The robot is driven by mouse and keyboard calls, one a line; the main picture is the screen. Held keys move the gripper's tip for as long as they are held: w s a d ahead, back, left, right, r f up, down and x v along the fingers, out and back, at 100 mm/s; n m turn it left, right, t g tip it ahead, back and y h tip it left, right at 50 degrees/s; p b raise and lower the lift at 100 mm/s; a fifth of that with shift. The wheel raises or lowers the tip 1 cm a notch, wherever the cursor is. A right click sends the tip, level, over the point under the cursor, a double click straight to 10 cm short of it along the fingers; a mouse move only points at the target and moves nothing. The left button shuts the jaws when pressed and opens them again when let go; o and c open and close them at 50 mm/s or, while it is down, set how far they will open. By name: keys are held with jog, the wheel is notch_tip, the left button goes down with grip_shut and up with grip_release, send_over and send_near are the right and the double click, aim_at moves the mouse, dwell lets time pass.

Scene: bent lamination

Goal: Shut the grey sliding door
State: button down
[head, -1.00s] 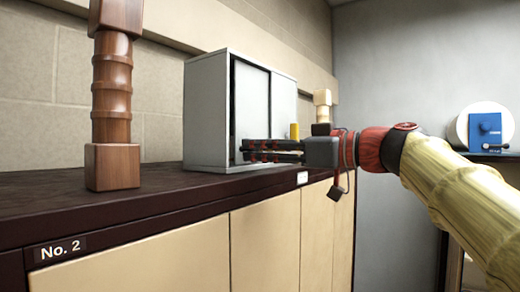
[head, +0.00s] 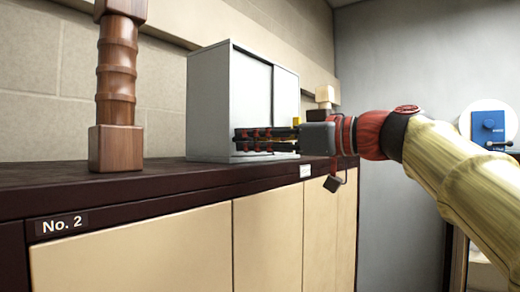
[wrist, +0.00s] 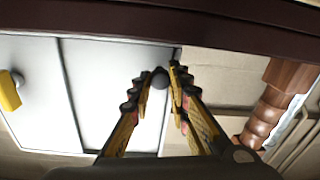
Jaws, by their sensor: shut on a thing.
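The grey sliding door (head: 251,92) is the left front panel of a light grey cabinet (head: 208,102) in the head view. Its left edge lies at the cabinet's left front edge, with no dark gap visible there. In the wrist view the door (wrist: 105,85) fills the middle, behind my fingers. My gripper (head: 238,141) reaches in from the right along the cabinet front. In the wrist view my gripper (wrist: 160,75) has its fingertips around a dark round knob (wrist: 160,78) near the door's edge. The fingers partly hide the knob and the lower door.
The cabinet stands on a dark countertop (head: 60,183) above cream cupboards. A brown turned wooden post (head: 116,90) stands left of it. A yellow piece (wrist: 9,92) is at the other panel. A pale wooden object (head: 325,96) is behind my gripper.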

jog(key=shift+f, duration=0.1)
jog(key=c, duration=1.7)
grip_release()
jog(key=shift+s+a, duration=0.15)
jog(key=shift+o, duration=0.2)
jog(key=shift+s+d, duration=0.3)
jog(key=shift+d, duration=0.25)
jog(key=v, duration=1)
jog(key=shift+s+d, duration=0.25)
jog(key=shift+d, duration=0.1)
